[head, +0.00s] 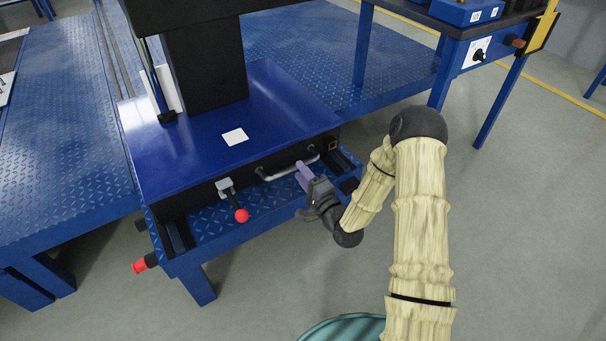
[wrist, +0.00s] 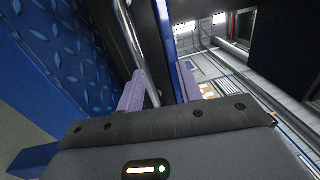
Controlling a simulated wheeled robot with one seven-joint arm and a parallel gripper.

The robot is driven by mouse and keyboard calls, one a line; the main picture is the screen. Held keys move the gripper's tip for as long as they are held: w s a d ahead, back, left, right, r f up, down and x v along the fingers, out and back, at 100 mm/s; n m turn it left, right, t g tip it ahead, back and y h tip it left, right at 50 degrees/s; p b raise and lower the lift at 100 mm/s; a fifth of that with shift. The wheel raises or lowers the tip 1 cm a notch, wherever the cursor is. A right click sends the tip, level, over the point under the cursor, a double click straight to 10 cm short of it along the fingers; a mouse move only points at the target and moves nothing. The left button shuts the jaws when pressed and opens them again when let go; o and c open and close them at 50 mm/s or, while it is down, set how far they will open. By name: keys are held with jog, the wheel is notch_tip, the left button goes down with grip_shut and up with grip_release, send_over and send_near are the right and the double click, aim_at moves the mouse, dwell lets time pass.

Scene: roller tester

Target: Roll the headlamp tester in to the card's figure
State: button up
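The headlamp tester has a blue base (head: 190,155) and a thick black column (head: 205,70), and it stands on a blue chequer-plate platform. A silver bar handle (head: 285,173) is on its dark front face and also shows in the wrist view (wrist: 130,35). A blank-looking white square (head: 235,137) lies on the base top; no figure is readable.
A red-knobbed lever (head: 241,215) hangs at the front, left of the handle. A red-ended stop (head: 145,263) sticks out at the platform's left corner. A blue bench (head: 455,50) with a white dial plate (head: 477,52) stands at the upper right. Grey floor on the right is clear.

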jog(key=s+d+r+n+g+h+p, duration=0.7)
jog(key=d+r+n+g+h, duration=0.1)
jog(key=r+n, duration=0.15)
jog(key=s+d+r+n+g+p, duration=0.1)
jog(key=s+d+r+g+p, duration=0.1)
jog(key=s, duration=0.6)
jog(key=s+d+r+n+g+h+p, duration=0.1)
jog(key=s+r+g, duration=0.3)
jog(key=s+r, duration=0.3)
jog(key=shift+s+d+r+n+h+p, duration=0.3)
jog(key=shift+s+d+n+p, duration=0.1)
jog(key=shift+s, duration=0.45)
